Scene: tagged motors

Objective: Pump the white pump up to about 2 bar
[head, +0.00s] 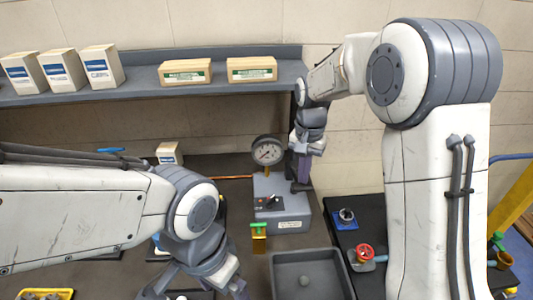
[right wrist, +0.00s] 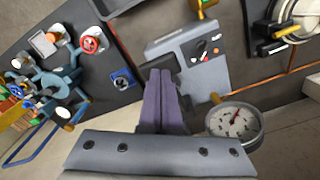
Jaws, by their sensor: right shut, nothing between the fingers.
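The pump appears as a pale grey box (head: 285,215) with a white front label, under a round gauge (head: 268,151). The box (right wrist: 185,42) and gauge (right wrist: 234,122) also show in the right wrist view; the gauge reading is too small to tell. A black switch (head: 268,202) sits on the box's face. My right gripper (head: 302,178) is shut and empty, pointing down at a dark pad at the box's right rear; I cannot tell if it touches. The right wrist view shows its closed purple-grey fingers (right wrist: 160,85). My left gripper (head: 195,285) is low, partly cut off; its jaws are unclear.
A shelf (head: 150,88) behind holds several boxes. A grey tray (head: 310,270) lies in front of the pump. A green-and-yellow valve (head: 258,235) is at the pump's front. A red knob (head: 365,252) and blue-based device (head: 344,217) are at right.

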